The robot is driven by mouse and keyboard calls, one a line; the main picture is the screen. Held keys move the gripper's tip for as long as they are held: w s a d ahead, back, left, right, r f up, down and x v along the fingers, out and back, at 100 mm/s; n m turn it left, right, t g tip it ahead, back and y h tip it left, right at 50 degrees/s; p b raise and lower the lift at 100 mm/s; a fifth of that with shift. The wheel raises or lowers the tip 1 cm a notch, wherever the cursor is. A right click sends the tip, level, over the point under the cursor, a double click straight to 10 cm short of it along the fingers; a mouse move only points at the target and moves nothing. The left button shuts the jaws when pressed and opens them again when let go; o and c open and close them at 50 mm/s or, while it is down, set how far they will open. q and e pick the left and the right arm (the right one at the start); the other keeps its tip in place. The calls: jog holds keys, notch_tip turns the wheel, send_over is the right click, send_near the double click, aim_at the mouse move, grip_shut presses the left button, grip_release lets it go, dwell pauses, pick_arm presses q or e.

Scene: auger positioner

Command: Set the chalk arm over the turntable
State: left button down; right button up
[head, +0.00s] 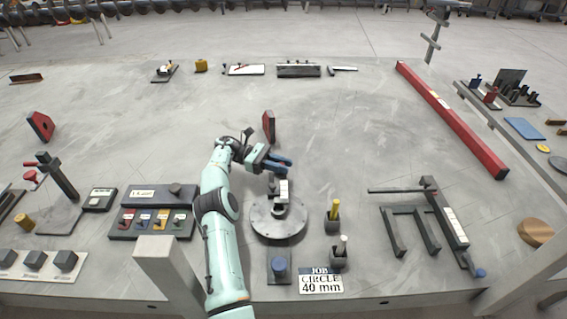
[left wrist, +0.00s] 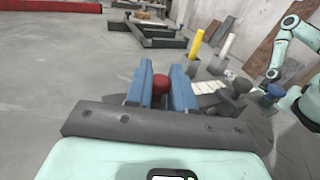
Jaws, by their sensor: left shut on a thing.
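The turntable (head: 262,226) is a round grey disc at the centre front in the head view. A dark fixture with a white-faced piece (head: 283,188) stands over it; I take this to be the chalk arm, but my gripper partly hides it. My left gripper (head: 280,164) is just behind the disc, its blue fingers pointing right. In the left wrist view the fingers are shut on a red knob (left wrist: 161,84). How the knob joins the fixture is hidden. Yellow chalk (head: 334,208) and white chalk (head: 343,241) stand in dark holders right of the disc. My right gripper is not in view.
A blue knob (head: 279,264) and a "CIRCLE 40 mm" card (head: 320,281) lie in front of the disc. A panel with coloured parts (head: 124,223) is at left, a dark frame (head: 394,233) at right. A red block (head: 268,126) stands behind the gripper. The floor beyond is mostly clear.

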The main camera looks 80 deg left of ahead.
pick_arm(q)
jog(key=c, duration=1.1)
grip_release()
jog(key=shift+s, duration=0.1)
jog(key=shift+o, duration=0.2)
notch_tip(320, 180, up, 20)
jog(key=p, duration=0.9)
